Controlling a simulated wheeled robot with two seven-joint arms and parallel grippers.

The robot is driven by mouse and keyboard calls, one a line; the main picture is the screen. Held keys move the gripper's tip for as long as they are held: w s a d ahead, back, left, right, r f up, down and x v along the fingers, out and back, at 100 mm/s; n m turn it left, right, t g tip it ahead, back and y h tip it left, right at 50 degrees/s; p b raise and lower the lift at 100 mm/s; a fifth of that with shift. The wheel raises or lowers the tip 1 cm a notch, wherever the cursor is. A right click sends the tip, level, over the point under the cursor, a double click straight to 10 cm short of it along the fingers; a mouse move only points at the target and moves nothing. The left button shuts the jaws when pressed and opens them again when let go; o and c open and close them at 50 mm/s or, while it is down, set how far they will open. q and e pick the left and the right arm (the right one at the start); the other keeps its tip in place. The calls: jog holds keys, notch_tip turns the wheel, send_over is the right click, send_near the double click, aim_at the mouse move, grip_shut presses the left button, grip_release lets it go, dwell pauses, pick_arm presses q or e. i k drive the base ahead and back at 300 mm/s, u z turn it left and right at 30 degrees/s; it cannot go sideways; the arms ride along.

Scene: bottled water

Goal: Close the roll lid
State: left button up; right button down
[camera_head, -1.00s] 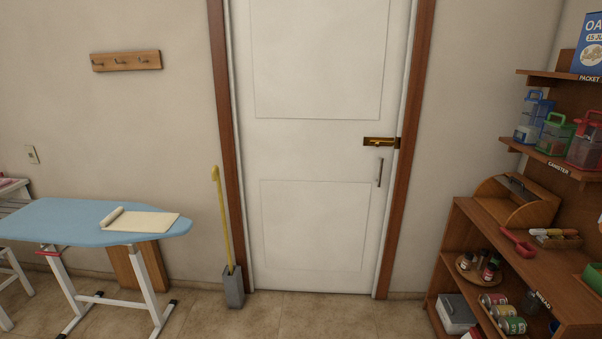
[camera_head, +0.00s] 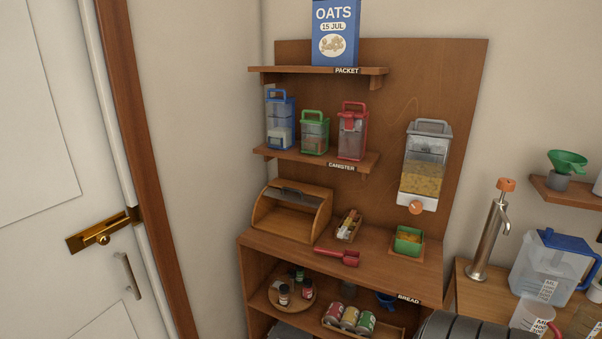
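A wooden bread box (camera_head: 291,212) with a roll lid stands on the top of the brown cabinet, at its left end, against the back board. Its lid (camera_head: 292,196) is rolled up, with a dark handle near the top, and the front of the box is open. The inside looks empty from here. Neither of my grippers is in view.
A red scoop (camera_head: 337,257), a small tray of items (camera_head: 348,225) and a green container (camera_head: 408,240) sit to the right of the box. A canister shelf (camera_head: 316,159) hangs above it. A white door (camera_head: 66,170) is at the left.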

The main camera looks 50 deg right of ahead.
aim_at(287, 194)
jog(key=z, duration=0.35)
jog(key=i, duration=1.15)
jog(key=z, duration=0.35)
